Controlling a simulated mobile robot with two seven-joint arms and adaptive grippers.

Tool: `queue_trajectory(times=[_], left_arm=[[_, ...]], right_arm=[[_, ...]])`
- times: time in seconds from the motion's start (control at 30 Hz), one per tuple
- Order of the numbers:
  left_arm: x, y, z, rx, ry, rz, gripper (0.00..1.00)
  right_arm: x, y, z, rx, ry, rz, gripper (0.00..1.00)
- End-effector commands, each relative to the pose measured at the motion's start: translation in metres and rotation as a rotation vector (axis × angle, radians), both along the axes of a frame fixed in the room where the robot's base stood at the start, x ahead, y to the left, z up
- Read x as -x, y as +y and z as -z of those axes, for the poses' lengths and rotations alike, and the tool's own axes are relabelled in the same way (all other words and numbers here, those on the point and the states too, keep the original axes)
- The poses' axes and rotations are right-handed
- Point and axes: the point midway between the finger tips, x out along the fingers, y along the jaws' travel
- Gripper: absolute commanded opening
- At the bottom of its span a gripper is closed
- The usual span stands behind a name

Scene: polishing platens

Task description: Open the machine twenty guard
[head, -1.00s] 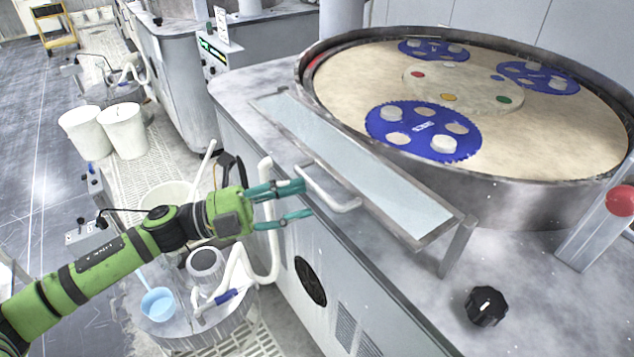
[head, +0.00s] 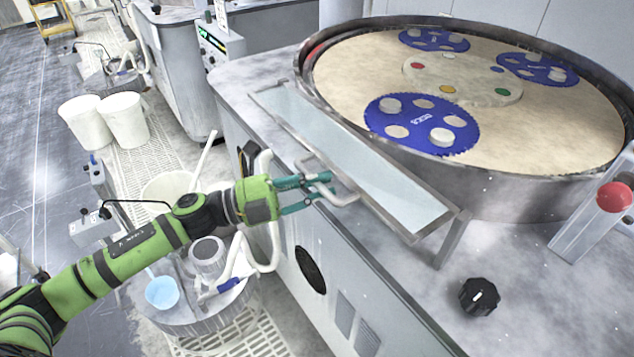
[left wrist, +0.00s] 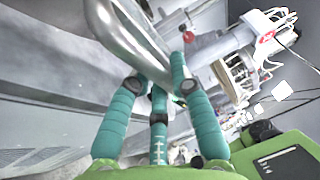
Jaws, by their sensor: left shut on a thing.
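The machine guard (head: 350,160) is a long clear panel in a grey metal frame, lying low along the near edge of the round polishing platen (head: 470,100). A pale bent-bar handle (head: 345,197) sticks out from its near side. My left gripper (head: 322,189) is shut on this handle, with teal fingers on both sides of the bar. In the left wrist view the shiny handle (left wrist: 125,38) passes between the teal fingers (left wrist: 155,110). My right gripper is not in view.
A red button (head: 613,197) on a post stands at the right, and a black knob (head: 480,296) sits on the machine top. White buckets (head: 122,120) stand on the floor at the left. A blue scoop (head: 162,292) lies on a drum below my left arm.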

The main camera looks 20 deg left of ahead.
Motion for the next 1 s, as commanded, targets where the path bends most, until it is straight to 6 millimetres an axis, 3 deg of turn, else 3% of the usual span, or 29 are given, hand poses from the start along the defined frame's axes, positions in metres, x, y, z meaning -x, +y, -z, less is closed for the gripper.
queue_trajectory(times=[0.2, 0.47, 0.5, 0.53, 0.57, 1.0], left_arm=[[-0.002, -0.002, -0.031, 0.002, -0.004, 0.003, 0.00], [-0.002, -0.002, -0.030, 0.004, -0.001, 0.001, 0.00], [-0.002, -0.002, -0.030, 0.004, -0.001, 0.001, 0.29], [-0.002, -0.002, -0.030, 0.003, -0.001, 0.001, 0.41], [-0.002, -0.002, -0.030, 0.004, -0.001, 0.001, 0.46], [0.000, 0.002, -0.029, 0.003, -0.001, 0.001, 0.46]], right_arm=[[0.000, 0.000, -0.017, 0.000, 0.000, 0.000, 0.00], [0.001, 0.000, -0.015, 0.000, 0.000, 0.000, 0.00], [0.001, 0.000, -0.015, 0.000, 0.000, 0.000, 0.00], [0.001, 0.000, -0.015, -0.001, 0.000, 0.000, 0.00], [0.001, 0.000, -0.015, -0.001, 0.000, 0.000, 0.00], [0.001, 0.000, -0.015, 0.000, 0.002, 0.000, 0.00]])
